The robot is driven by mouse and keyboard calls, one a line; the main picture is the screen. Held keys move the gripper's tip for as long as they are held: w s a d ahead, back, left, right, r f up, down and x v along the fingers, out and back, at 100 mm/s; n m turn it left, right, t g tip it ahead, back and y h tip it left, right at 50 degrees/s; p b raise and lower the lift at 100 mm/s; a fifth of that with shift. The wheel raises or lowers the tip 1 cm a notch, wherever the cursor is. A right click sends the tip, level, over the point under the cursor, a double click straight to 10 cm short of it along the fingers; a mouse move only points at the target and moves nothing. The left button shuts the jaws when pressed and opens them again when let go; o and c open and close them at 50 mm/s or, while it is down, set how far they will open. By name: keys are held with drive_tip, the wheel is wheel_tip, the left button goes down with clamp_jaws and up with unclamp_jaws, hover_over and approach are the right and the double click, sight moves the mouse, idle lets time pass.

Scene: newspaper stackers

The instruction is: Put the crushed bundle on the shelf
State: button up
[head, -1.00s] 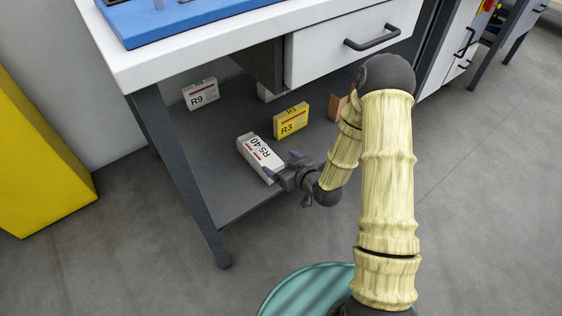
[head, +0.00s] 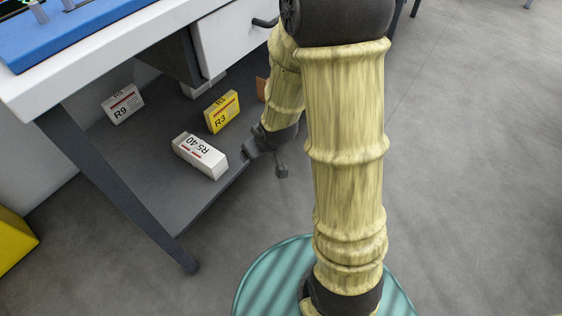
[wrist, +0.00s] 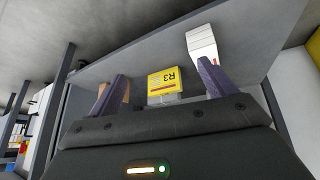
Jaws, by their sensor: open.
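No pack here shows clear crushing, so I cannot tell for sure which is the crushed bundle. A white pack marked R5-40 (head: 200,157) lies flat on the grey lower shelf (head: 150,193) under the bench, near its front edge. In the wrist view the white pack (wrist: 201,43) shows beyond the right finger. My gripper (head: 263,157) is open, just right of the pack and apart from it. In the wrist view my gripper (wrist: 163,88) has nothing between its fingers.
A yellow R3 pack (head: 222,112) and a white R9 pack (head: 123,104) stand farther back on the shelf. An orange-brown pack (head: 261,89) is partly hidden by my arm. The bench leg (head: 120,190) and white drawer (head: 235,35) border the shelf opening. Floor at right is clear.

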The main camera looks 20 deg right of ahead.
drive_tip(key=s+d+r+m+g, duration=0.2)
drive_tip(key=s+r, duration=0.4)
drive_tip(key=s, duration=0.5)
drive_tip(key=shift+m+g+h, duration=0.4)
drive_tip(key=shift+m+g, duration=0.3)
